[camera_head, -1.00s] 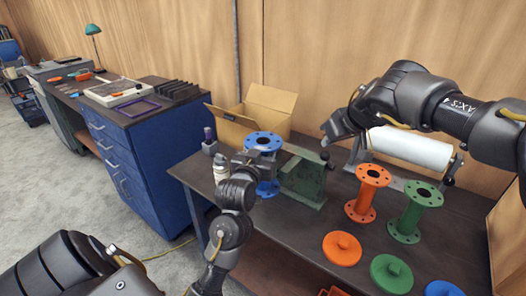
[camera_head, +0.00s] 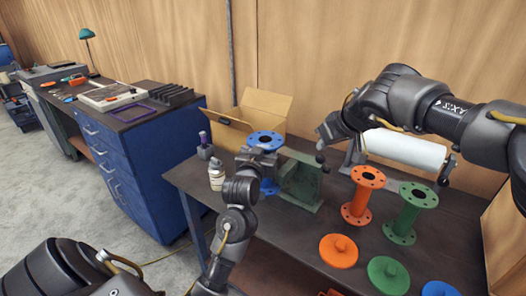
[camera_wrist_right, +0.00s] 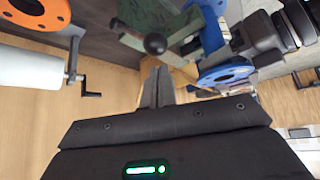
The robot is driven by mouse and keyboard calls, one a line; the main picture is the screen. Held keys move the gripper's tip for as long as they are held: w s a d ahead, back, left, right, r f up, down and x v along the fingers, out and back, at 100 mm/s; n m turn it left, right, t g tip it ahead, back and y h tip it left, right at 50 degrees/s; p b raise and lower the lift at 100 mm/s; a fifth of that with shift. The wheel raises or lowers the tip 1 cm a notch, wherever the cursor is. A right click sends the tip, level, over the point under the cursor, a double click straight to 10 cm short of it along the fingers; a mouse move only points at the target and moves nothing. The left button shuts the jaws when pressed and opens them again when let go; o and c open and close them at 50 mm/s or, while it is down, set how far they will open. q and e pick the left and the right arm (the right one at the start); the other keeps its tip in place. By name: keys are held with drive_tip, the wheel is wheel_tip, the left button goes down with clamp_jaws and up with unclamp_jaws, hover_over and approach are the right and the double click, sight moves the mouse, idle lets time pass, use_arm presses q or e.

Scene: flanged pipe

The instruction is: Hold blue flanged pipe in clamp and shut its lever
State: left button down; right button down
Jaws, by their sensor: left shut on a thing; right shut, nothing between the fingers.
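The blue flanged pipe (camera_head: 266,138) stands upright at the left side of the green clamp (camera_head: 303,182). My left gripper (camera_head: 259,158) is shut on the pipe below its top flange. In the right wrist view the blue pipe (camera_wrist_right: 212,42) is close beside the green clamp (camera_wrist_right: 180,22); I cannot tell whether it sits between the jaws.
An orange pipe (camera_head: 358,205) and a green pipe (camera_head: 405,225) stand to the right, with loose discs in front. A white roll (camera_head: 408,150) is behind them. A cardboard box (camera_head: 265,108) stands behind the clamp. A small bottle (camera_head: 216,178) is left of the pipe.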

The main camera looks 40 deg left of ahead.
use_arm(q)
drive_tip(key=shift+w+r, duration=0.1)
drive_tip(key=shift+w, duration=1.15)
drive_tip(key=shift+a, duration=0.2)
use_arm(e)
drive_tip(key=shift+f, duration=0.15)
idle(0.3)
